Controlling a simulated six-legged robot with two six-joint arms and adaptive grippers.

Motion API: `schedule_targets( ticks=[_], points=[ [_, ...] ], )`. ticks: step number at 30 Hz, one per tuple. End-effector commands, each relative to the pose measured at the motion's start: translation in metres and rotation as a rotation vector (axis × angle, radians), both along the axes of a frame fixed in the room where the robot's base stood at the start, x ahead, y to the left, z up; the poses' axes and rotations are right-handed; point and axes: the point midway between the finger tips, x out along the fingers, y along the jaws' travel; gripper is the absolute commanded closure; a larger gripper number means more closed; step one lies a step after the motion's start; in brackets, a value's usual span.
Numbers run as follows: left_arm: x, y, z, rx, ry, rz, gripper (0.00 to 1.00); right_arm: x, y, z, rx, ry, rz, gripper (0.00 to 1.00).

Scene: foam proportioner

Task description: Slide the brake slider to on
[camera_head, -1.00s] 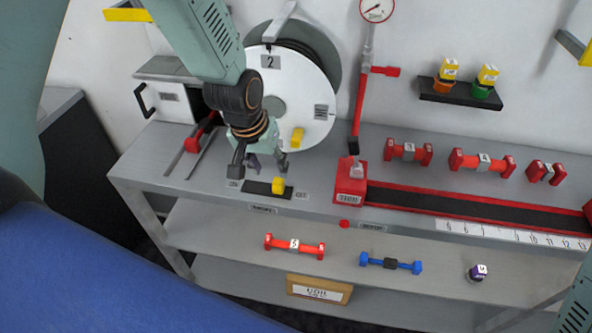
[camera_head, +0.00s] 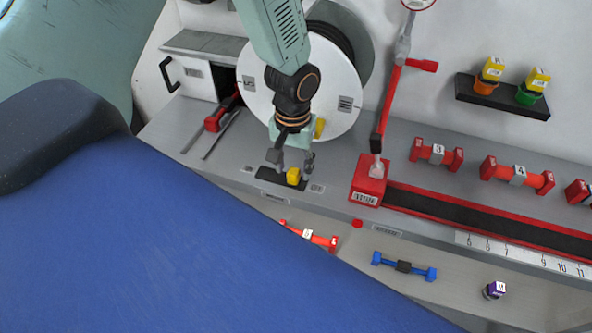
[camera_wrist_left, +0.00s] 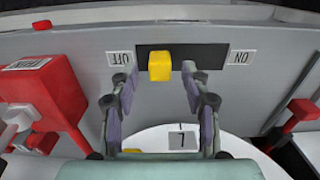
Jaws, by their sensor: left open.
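The brake slider is a yellow knob (camera_head: 293,176) on a short black track (camera_head: 268,181) set in the grey bench top. In the left wrist view the knob (camera_wrist_left: 160,66) stands at the track's end beside the OFF label (camera_wrist_left: 120,58). The ON label (camera_wrist_left: 241,57) is at the other end, with bare black track (camera_wrist_left: 212,56) towards it. My left gripper (camera_head: 292,167) is open, its fingertips on either side of the knob; in the left wrist view the gripper (camera_wrist_left: 159,76) shows a gap around the knob. Contact cannot be told. My right gripper is out of view.
A red block (camera_head: 368,183) with a lever stands right of the slider. A white hose reel (camera_head: 345,85) stands behind my left gripper. Red dumbbell-shaped pieces (camera_head: 436,153) lie on the bench at right. A blue one (camera_head: 404,266) lies on the lower shelf.

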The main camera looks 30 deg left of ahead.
Motion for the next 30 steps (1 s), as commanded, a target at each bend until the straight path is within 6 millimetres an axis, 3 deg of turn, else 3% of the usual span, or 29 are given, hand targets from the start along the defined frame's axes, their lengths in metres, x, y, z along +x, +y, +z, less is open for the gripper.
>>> schedule_targets(
  ticks=[6, 16, 30],
  points=[
    [0.002, -0.002, -0.023, 0.001, -0.001, -0.003, 0.53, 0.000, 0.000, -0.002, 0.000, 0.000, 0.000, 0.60],
    [0.005, -0.002, -0.027, 0.001, -0.003, -0.004, 0.53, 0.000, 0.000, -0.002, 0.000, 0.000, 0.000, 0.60],
    [0.005, -0.002, -0.026, 0.000, -0.002, -0.004, 0.92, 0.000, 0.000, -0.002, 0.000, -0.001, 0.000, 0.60]
  ],
)
